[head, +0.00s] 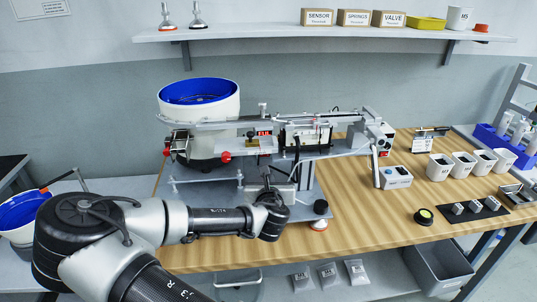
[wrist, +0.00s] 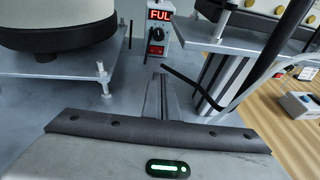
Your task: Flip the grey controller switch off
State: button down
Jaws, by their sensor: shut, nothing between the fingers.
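The grey controller (wrist: 158,32) stands ahead of my gripper in the wrist view, at the top centre. It has a red lit display reading "FUL", a black knob below it, and a small dark switch with red (wrist: 155,50) low on its front. I cannot tell the switch's position. My gripper (wrist: 160,80) is shut and empty, pointing towards the controller with a gap between them. In the head view my gripper (head: 268,181) is between the bowl feeder and the upright column, and the switch cannot be made out.
The bowl feeder (head: 199,103) stands left of my gripper, with a threaded post (wrist: 103,80) near it. A metal column (wrist: 215,82) and a bent black rod (wrist: 190,85) are close on the right. A second box (head: 395,177) sits on the wooden bench (head: 350,225).

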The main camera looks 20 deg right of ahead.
dwell(0.4)
jog(key=b, duration=0.3)
send_near(268, 156)
jog(key=x, duration=0.5)
jog(key=shift+s+d+f, duration=0.1)
jog(key=shift+f, duration=0.15)
jog(key=shift+w+d, duration=0.2)
jog(key=shift+w, duration=0.35)
jog(key=shift+w+d, duration=0.2)
jog(key=shift+s+a+r, duration=0.1)
jog(key=shift+a, duration=0.1)
